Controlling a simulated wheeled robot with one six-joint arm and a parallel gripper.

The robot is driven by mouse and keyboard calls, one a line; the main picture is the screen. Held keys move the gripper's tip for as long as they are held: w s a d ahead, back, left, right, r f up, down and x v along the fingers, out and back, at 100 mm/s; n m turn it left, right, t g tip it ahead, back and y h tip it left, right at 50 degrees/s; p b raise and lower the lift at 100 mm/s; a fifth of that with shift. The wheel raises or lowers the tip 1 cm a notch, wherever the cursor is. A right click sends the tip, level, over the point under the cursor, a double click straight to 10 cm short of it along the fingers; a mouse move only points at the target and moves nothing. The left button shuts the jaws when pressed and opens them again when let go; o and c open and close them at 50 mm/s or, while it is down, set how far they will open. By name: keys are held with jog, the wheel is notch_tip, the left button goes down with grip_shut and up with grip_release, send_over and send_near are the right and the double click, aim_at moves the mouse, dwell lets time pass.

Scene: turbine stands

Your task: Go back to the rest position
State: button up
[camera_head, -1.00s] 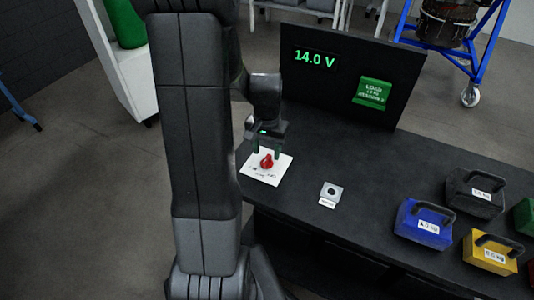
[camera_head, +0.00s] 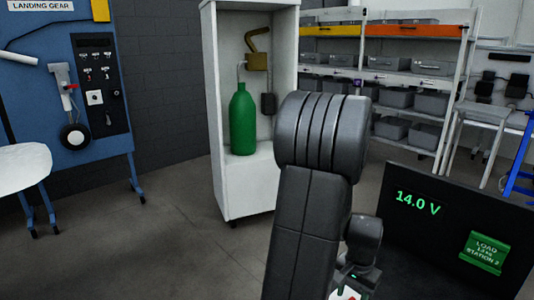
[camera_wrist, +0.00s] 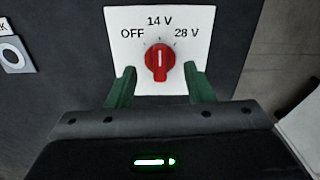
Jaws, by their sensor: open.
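My gripper (camera_wrist: 160,88) is open in the wrist view, its two green fingers apart. A red rotary knob (camera_wrist: 160,62) on a white plate (camera_wrist: 203,18) lies just beyond the fingertips, with its white line toward the 14 V mark. Whether the fingers touch the knob cannot be told; a gap shows on each side. The plate is labelled OFF, 14 V and 28 V. In the head view my arm stands in the middle, and the wrist is at the bottom edge. A black panel (camera_head: 440,240) there reads 14.0 V in green.
A green sign (camera_head: 484,252) is on the black panel. A white cabinet (camera_head: 212,100) holds a green cylinder (camera_head: 242,122). A blue landing gear stand (camera_head: 50,75) is at left, and shelves with grey bins (camera_head: 395,97) are at the back. Open floor (camera_head: 150,235) lies at left.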

notch_tip(320, 180, down, 3)
jog(key=shift+f+b, duration=0.1)
jog(key=shift+b, duration=0.75)
jog(key=shift+r+n, duration=0.2)
jog(key=shift+n, duration=0.1)
jog(key=shift+n+p, duration=0.3)
jog(key=shift+n, duration=1.9)
